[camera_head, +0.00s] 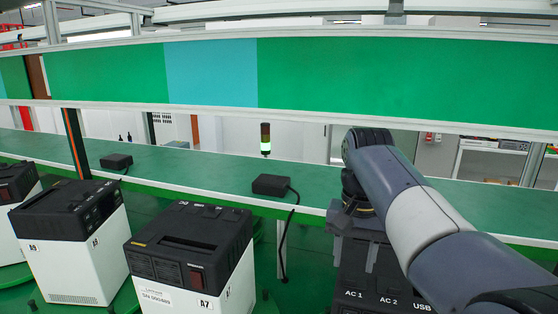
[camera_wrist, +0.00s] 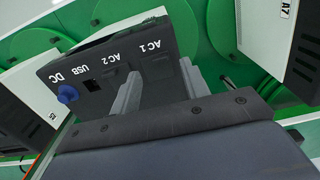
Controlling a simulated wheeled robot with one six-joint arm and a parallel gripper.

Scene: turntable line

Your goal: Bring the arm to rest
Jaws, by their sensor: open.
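My arm reaches from the lower right of the head view to the middle, and my gripper (camera_head: 354,252) points down there. In the wrist view my gripper (camera_wrist: 160,88) shows two grey fingers, open and apart. Below it is a power unit (camera_head: 352,283) with a black top, labelled AC 1, AC 2 and USB. In the wrist view the unit (camera_wrist: 95,70) also shows DC and a blue knob. The fingers are close to its black top; whether they touch it is not clear. My arm hides the unit's right part.
Similar white units with black tops, one marked A7 (camera_head: 190,240) and another (camera_head: 70,215), stand to the left. A green panel (camera_head: 400,85) crosses above the bench.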

